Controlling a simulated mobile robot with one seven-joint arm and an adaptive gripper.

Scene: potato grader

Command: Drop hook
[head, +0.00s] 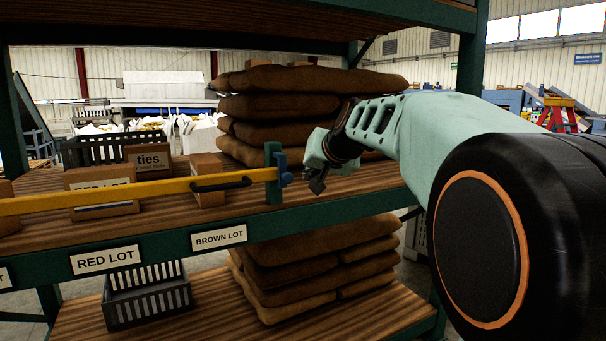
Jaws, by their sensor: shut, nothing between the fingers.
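A yellow bar (140,193) runs level across the front of the shelf from the left edge. A black handle (222,184) is fixed on it near its right end. The bar's right end meets a short green post (273,174). A blue hook or latch piece (284,170) sits on the post's right side; I cannot tell its exact position on the bar. My gripper (317,185) is just right of the blue piece, pointing down and left. Its dark fingers are shut and empty, apart from the blue piece in the picture.
Behind the bar are cardboard boxes (153,161), a black crate (113,148) and stacked brown sacks (262,106). Lower down are a grey crate (147,296) and more sacks (317,268). An upper shelf (220,18) hangs above my arm. A green upright (470,70) stands behind my arm.

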